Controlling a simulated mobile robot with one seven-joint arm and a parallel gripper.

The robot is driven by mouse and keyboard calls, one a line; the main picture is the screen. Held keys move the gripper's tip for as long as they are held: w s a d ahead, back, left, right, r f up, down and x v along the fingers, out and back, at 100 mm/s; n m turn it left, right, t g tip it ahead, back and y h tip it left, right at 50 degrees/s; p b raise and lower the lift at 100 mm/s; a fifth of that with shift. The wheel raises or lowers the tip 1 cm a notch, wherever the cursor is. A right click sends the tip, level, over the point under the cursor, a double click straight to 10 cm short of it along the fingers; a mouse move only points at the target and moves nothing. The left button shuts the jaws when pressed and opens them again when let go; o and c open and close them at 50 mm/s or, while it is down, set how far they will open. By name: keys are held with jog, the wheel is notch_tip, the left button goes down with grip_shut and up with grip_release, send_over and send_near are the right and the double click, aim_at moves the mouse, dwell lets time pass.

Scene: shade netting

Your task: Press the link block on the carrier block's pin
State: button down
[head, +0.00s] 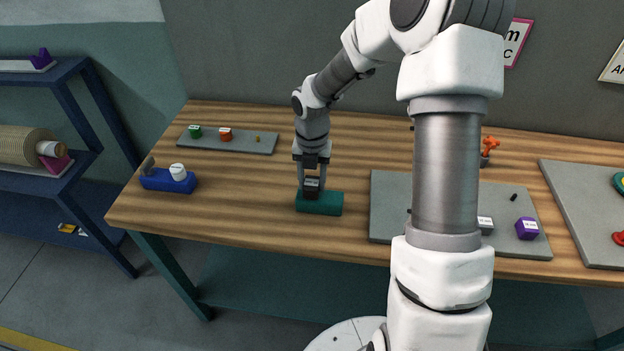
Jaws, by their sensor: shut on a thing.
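My gripper (312,180) points down near the front of the wooden table, left of the picture's middle. Its two fingers are shut on a small dark block (312,188), which I take to be the link block. It sits directly above a teal block (332,205), which looks like the carrier block and lies flat on the table. The dark block appears to touch the teal block's top. A pin is hidden, so I cannot tell how far the block is down on it.
A blue block (155,181) with a white round piece stands at the left. A grey mat (250,143) with small green and red parts lies behind. Another grey mat (390,210) with a purple block (527,228) lies to the right, partly hidden by my arm.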

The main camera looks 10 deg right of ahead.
aim_at(312, 181)
jog(key=shift+f, duration=0.35)
dwell(0.3)
jog(key=shift+f+b, duration=0.4)
jog(key=shift+f, duration=0.25)
jog(key=shift+c, duration=1.4)
grip_release()
notch_tip(312, 181, up, 17)
jog(key=p, duration=0.2)
jog(key=shift+r, duration=0.2)
